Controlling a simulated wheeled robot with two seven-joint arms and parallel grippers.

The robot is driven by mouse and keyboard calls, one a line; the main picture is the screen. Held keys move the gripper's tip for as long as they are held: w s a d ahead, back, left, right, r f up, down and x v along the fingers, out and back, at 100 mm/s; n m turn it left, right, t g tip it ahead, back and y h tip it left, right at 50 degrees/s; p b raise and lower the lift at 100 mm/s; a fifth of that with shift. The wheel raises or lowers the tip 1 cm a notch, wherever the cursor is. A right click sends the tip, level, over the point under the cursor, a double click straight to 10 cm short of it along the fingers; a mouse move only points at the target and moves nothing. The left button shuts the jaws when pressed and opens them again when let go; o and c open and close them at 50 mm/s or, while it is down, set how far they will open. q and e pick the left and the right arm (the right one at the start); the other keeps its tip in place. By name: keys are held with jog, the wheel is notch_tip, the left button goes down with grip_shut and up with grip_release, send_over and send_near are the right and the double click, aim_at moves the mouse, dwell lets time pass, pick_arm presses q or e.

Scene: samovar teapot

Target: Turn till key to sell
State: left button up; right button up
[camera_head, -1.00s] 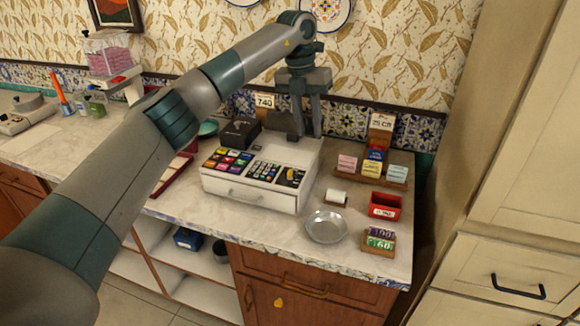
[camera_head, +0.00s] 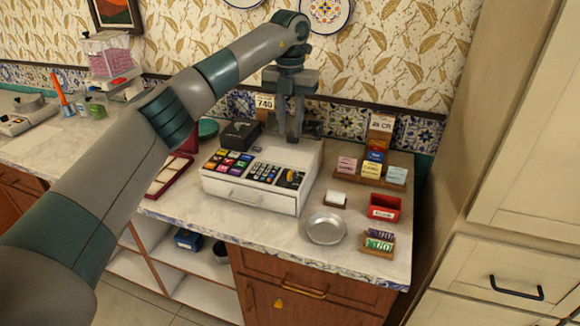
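The white till (camera_head: 250,196) stands on the counter, with coloured buttons and a drawer front with a handle. Its yellow key (camera_head: 291,175) is at the right of the sloped key panel. My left gripper (camera_head: 289,136) points down over the back part of the till, behind and above the key. Its two fingers show apart with a narrow gap, nothing visible between them, and do not touch the key. My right gripper is not in view.
A metal dish (camera_head: 326,228), a paper roll (camera_head: 336,197), a red box (camera_head: 384,206) and a small block rack (camera_head: 369,174) stand right of the till. A black device (camera_head: 240,134) sits at its back left. The tiled wall is close behind.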

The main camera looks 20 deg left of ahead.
aim_at(290, 172)
pick_arm(q)
notch_tip(290, 172, down, 13)
jog(key=p, duration=0.4)
jog(key=shift+r, duration=0.15)
jog(key=shift+f+p, duration=0.3)
jog(key=shift+f, duration=0.55)
grip_shut()
